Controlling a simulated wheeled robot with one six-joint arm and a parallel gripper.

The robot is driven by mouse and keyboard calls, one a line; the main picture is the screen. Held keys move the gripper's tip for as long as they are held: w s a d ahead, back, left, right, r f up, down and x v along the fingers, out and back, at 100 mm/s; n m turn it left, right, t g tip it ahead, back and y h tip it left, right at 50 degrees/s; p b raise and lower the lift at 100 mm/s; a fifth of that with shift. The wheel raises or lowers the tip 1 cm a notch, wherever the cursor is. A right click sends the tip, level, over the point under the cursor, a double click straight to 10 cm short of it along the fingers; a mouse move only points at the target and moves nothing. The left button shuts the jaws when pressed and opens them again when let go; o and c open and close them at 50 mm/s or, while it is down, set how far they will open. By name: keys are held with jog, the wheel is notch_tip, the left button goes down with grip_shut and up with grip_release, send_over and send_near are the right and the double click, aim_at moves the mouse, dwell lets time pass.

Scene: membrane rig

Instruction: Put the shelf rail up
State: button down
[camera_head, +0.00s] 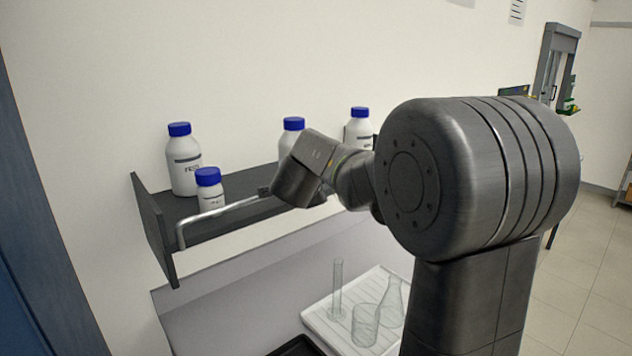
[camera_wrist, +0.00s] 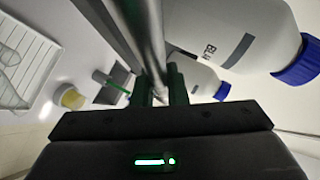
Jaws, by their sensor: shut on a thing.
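The shelf rail (camera_head: 222,210) is a bare metal bar along the front of the dark shelf (camera_head: 153,232). In the head view its left end bends down towards the shelf's front left corner, and its long part shows above the board's front edge. My gripper (camera_head: 266,191) is shut on the rail; my wrist and arm hide the rail's right part. In the wrist view the rail (camera_wrist: 147,40) runs up from between the fingers of my gripper (camera_wrist: 163,95).
Several white bottles with blue caps stand on the shelf; a small one (camera_head: 210,193) is close behind the rail and a tall one (camera_head: 184,165) is at the left. Below, a white tray (camera_head: 318,325) holds clear glassware (camera_head: 366,324).

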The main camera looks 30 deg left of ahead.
jog(key=shift+a, duration=0.1)
dwell(0.5)
jog(key=c, duration=1.5)
grip_release()
jog(key=shift+o, duration=0.2)
jog(key=b+v, duration=0.1)
jog(key=v, duration=1.2)
jog(key=shift+s+r, duration=0.3)
jog(key=shift+r, duration=0.05)
jog(key=shift+w, duration=0.1)
jog(key=p+x, duration=0.1)
jog(key=x, duration=1.2)
jog(key=shift+w+f, duration=0.3)
jog(key=shift+f, duration=0.05)
jog(key=shift+s, duration=0.1)
